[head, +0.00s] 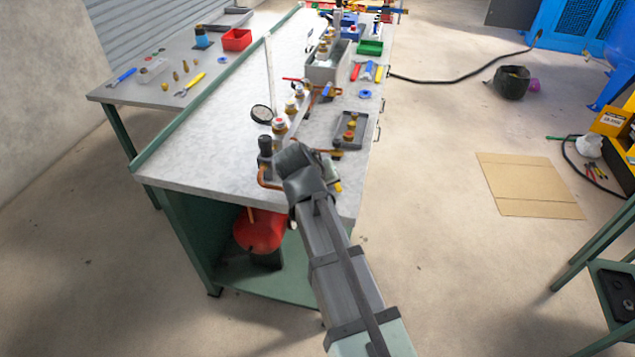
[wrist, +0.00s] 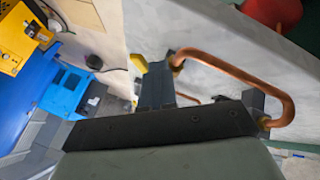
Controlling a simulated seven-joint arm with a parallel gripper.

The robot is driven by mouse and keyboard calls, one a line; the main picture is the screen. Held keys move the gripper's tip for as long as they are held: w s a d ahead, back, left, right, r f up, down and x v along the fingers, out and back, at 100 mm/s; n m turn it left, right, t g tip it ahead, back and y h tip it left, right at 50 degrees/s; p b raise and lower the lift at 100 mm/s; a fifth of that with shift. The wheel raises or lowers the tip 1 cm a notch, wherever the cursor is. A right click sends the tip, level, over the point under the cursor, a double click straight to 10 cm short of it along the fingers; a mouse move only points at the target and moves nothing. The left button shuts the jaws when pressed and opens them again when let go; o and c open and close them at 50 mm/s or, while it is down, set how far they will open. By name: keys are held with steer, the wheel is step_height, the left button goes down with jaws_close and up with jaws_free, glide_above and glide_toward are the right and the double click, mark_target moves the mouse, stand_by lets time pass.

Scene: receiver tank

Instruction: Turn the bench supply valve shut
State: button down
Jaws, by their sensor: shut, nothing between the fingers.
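My gripper (wrist: 156,78) is shut and empty, its dark fingers pointing away from the wrist camera. In the head view my wrist covers the bench's near right corner and hides most of the fingers. A bent copper pipe (wrist: 240,78) runs beside the fingers in the wrist view; part of it shows left of my wrist in the head view (head: 266,180). A yellow piece (wrist: 139,62), perhaps the supply valve's handle, is close to the fingertips; it also shows below my wrist in the head view (head: 338,187). I cannot tell whether they touch. The valve body is hidden.
The pale bench top (head: 205,145) carries a row of brass fittings, a round mirror (head: 262,113) and a grey tray (head: 351,130). A red tank (head: 260,231) stands beneath. Cardboard (head: 528,185) lies on the floor to the right. The floor around it is mostly clear.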

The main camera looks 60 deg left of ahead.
mark_target(339, 185)
steer(key=w+n+y, duration=0.1)
steer(key=w+d+n+g+y, duration=0.1)
steer(key=n, duration=0.1)
steer(key=shift+w+d+n+g, duration=0.2)
steer(key=shift+w+n+g, duration=0.1)
steer(key=shift+w, duration=0.05)
steer(key=w+n+g+y, duration=0.1)
steer(key=w+n, duration=0.1)
steer(key=n, duration=0.1)
steer(key=shift+w+g, duration=0.2)
steer(key=shift+g, duration=0.1)
steer(key=shift+w+a, duration=0.15)
steer(key=shift+w, duration=0.55)
steer(key=shift+w+a, duration=0.1)
steer(key=shift+w, duration=0.8)
steer(key=shift+s, duration=0.1)
steer(key=shift+s+d, duration=0.25)
steer(key=s+d, duration=0.2)
steer(key=d, duration=0.1)
steer(key=shift+s+r, duration=0.15)
steer(key=shift+s, duration=0.25)
steer(key=d+r, duration=0.5)
steer(key=r, duration=0.2)
steer(key=shift+s+d+r, duration=0.2)
steer(key=shift+s+r, duration=0.05)
steer(key=shift+r, duration=0.1)
